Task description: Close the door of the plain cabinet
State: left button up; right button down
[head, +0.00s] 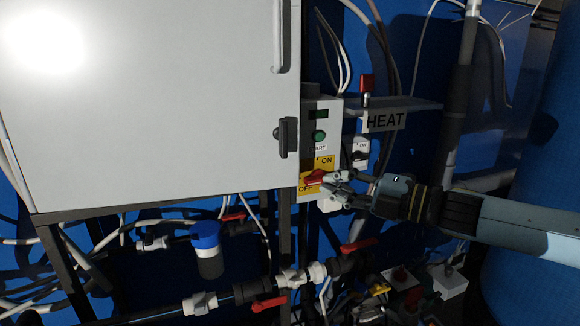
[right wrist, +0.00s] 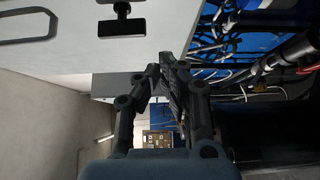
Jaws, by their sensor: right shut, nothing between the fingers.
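The plain cabinet (head: 140,100) is a large pale grey box filling the left of the head view. Its front face is flat, with a long bar handle (head: 278,40) at upper right and a black latch (head: 287,138) below it. I cannot tell whether the door is fully shut. The cabinet also shows at upper left in the right wrist view (right wrist: 75,55). My right gripper (head: 328,183) is shut and empty, to the right of the cabinet's lower right edge, by the red rotary switch (head: 314,177). I cannot tell if it touches the switch. My left gripper is out of view.
A control panel (head: 320,108) with a green button stands right of the cabinet. A HEAT sign (head: 386,121) hangs from a small shelf. Pipes with red-handled valves and a blue-capped filter (head: 207,248) run below. A blue tank (head: 540,170) stands at far right.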

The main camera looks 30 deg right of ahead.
jog(key=w, duration=0.4)
jog(key=w+a, duration=0.1)
jog(key=w, duration=0.3)
jog(key=w+a+b, duration=0.1)
jog(key=w, duration=0.3)
jog(key=shift+a+f, duration=0.1)
jog(key=shift+a, duration=0.05)
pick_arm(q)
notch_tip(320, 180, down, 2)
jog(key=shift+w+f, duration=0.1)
